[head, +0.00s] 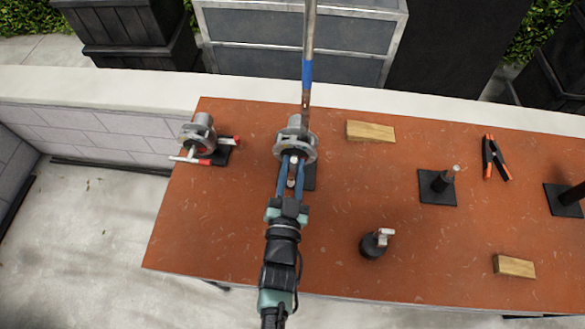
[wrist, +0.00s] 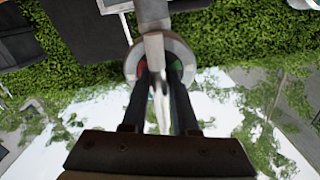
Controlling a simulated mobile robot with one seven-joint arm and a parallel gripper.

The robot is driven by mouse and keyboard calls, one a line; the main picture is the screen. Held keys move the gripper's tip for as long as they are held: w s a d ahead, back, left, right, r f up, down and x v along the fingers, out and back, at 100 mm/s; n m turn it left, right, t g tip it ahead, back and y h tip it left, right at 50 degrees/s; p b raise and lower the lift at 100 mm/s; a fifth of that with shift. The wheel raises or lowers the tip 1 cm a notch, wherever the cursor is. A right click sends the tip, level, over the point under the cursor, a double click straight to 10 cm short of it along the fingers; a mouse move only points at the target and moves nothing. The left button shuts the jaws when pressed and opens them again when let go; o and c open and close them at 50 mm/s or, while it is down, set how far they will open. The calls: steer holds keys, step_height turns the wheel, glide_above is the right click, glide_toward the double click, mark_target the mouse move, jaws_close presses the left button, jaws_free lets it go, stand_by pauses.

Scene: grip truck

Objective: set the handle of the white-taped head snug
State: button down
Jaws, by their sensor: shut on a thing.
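A grey round grip head (head: 296,138) stands at the middle left of the table, with a long rod (head: 307,70) rising from it that carries a blue band. My gripper (head: 293,164) reaches it from the front, its two blue fingers shut on the pale handle (head: 292,183) of this head. In the wrist view the fingers (wrist: 160,84) lie on either side of the whitish handle (wrist: 160,104), below the round head (wrist: 143,46). The fingers hide much of the handle, and I cannot make out tape on it clearly.
A second grip head (head: 202,124) with a red and white handle stands left. The front-left tabletop is clear.

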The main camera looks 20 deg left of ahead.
steer(key=c, duration=0.7)
jaws_free()
steer(key=shift+s, duration=0.1)
steer(key=shift+b+v, duration=1.75)
steer(key=shift+v, duration=4.65)
steer(key=shift+r, duration=0.1)
